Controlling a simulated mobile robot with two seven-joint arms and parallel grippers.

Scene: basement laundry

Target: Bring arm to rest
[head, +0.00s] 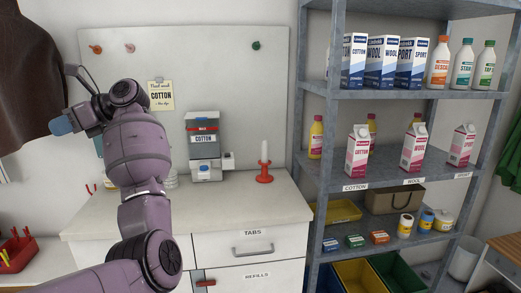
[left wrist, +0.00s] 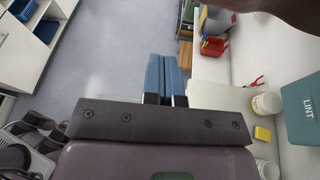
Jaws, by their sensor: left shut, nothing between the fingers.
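My left arm rises from the bottom of the head view. Its left gripper (head: 62,124) is raised at the far left, in front of the wall and beside a dark brown hanging cloth. In the left wrist view the blue fingers (left wrist: 165,75) are pressed together with nothing between them. They point out over the floor, next to the white counter. My right gripper is in neither view.
A grey shelf (head: 400,97) with cartons and bottles stands at right. A red caddy (head: 15,250) sits lower left. The floor (left wrist: 110,45) is clear in the left wrist view.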

